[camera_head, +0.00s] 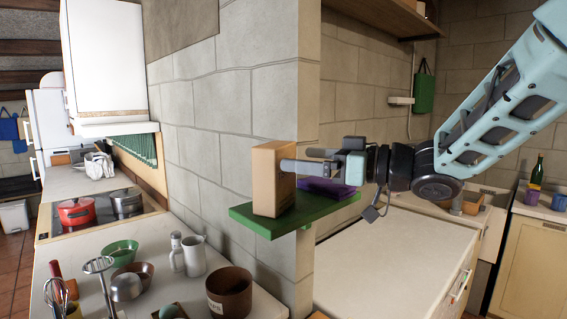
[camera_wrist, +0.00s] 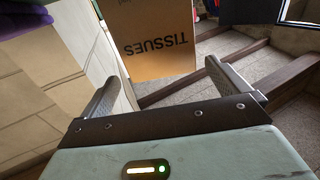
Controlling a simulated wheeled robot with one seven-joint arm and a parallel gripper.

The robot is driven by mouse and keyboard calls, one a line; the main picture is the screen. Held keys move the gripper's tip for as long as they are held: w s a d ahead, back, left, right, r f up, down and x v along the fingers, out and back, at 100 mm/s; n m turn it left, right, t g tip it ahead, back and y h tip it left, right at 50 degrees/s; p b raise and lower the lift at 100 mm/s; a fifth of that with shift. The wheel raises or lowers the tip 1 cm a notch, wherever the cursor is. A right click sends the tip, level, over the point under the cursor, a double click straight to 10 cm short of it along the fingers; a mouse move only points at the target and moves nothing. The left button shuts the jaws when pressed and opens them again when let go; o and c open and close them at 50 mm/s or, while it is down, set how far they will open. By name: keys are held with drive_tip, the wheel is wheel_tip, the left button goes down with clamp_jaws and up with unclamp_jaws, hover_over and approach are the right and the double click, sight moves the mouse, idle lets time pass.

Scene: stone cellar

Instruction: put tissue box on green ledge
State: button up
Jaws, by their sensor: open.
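The tissue box (camera_head: 272,180) is tan and stands upright on the green ledge (camera_head: 240,214), near its left end at the wall corner. In the wrist view the tissue box (camera_wrist: 155,35) shows its face with upside-down "TISSUES" lettering, ahead of my fingers. My gripper (camera_head: 296,159) comes in from the right, level with the upper part of the box. The near fingertip overlaps the box's right edge in the head view. My gripper (camera_wrist: 162,72) is open, with its fingers apart and nothing held. Whether the fingertips touch the box cannot be told.
A folded purple cloth (camera_head: 325,188) lies on the ledge to the right of the box, below my gripper. A pale counter (camera_head: 390,255) is beneath. At left, a worktop holds a brown pot (camera_head: 230,293), a white pitcher (camera_head: 195,256) and a red pot (camera_head: 77,212).

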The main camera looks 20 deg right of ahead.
drive_tip(key=shift+v, duration=1.65)
